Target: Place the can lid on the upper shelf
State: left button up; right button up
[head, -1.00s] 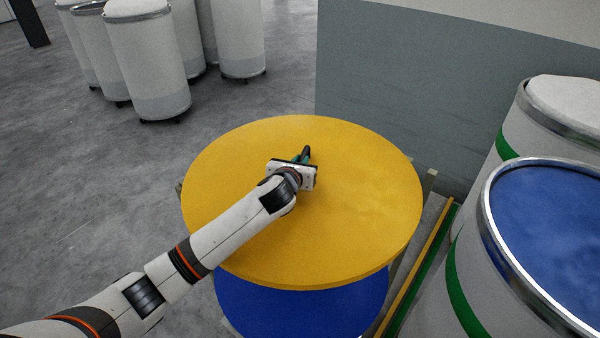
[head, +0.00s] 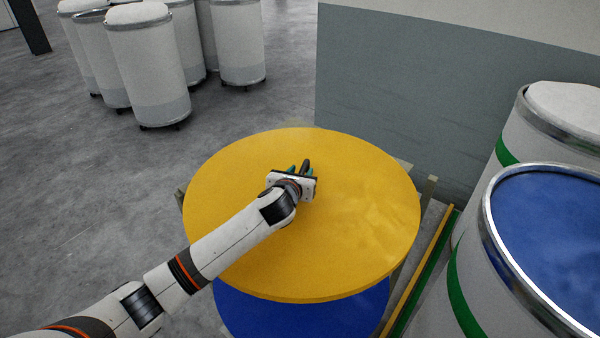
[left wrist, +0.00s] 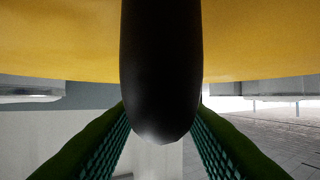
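The can lid is the large yellow disc (head: 370,230) with a dark upright handle (head: 305,166) near its middle. It lies level above a blue round surface (head: 300,310) on a stand. My left gripper (head: 304,171) is at the handle, with one green fingertip showing on each side of it. The lid (left wrist: 60,40) fills the top of that view. The lid hides most of what bears it. My right gripper is not in view.
Blue-topped drum (head: 550,215) and another white drum (head: 570,100) stand close on the right. A grey panel (head: 400,90) rises behind the lid. Stand posts (head: 430,188) show beside the lid. White cans (head: 150,70) stand far back left. Floor at left is clear.

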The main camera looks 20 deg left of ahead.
pick_arm(q)
jog(key=shift+r, duration=0.25)
jog(key=b+v, duration=0.2)
jog(key=v, duration=1)
jog(key=shift+r, duration=0.4)
